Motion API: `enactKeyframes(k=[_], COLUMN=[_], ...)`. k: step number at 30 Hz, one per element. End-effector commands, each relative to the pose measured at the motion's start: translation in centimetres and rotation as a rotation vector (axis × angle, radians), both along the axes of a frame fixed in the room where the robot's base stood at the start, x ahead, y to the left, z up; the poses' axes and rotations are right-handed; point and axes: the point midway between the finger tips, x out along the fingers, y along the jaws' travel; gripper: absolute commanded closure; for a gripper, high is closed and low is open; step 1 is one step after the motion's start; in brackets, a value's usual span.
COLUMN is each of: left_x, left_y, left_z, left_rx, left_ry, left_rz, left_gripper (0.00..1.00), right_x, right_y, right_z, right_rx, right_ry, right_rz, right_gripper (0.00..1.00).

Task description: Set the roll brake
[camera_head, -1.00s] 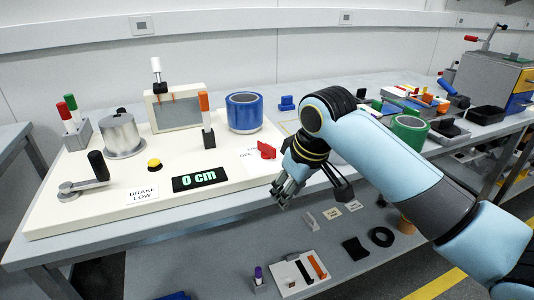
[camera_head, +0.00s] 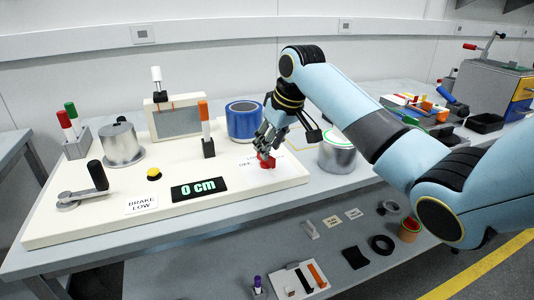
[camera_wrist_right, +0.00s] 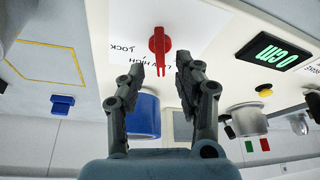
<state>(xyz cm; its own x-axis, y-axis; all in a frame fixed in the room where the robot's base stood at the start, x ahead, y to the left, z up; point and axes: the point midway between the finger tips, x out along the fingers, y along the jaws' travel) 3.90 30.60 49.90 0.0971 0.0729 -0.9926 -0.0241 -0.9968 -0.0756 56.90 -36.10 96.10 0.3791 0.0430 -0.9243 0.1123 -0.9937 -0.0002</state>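The red brake knob (camera_head: 268,164) sits on a white label at the right end of the cream panel (camera_head: 232,200). In the right wrist view the knob (camera_wrist_right: 159,44) has a round head and a narrow bar, by printed words including HIGH and LOCK. My right gripper (camera_head: 264,153) is just above the knob. In the wrist view its fingers (camera_wrist_right: 160,70) are apart, one on each side of the knob's line, with no clear contact. A BRAKE LOW sign (camera_head: 141,204) stands at the panel front. My left gripper is out of view.
A hand crank (camera_head: 82,193) is at the left. A metal roll (camera_head: 337,157) stands right of the panel.

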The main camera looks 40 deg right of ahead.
Motion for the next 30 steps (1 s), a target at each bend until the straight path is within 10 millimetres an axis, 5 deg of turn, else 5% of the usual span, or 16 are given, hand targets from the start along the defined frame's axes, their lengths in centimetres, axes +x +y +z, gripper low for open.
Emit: enactKeyframes(k=[6,16,24,30], left_x=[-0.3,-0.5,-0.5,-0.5], left_y=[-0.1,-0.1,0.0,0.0], left_z=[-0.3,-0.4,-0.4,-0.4], left_rx=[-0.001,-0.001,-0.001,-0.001], left_ry=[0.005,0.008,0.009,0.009], left_rz=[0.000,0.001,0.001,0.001], left_gripper=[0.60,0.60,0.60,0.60], right_x=[1.0,1.2,1.1,1.1], right_y=[0.2,0.2,0.2,0.2], right_z=[-2.4,-2.8,-2.8,-2.8], right_rx=[0.001,0.000,0.000,0.000], right_ry=[0.000,-0.001,0.000,0.000], right_rz=[0.000,0.001,0.001,0.001], right_gripper=[0.66,0.66,1.00,1.00])
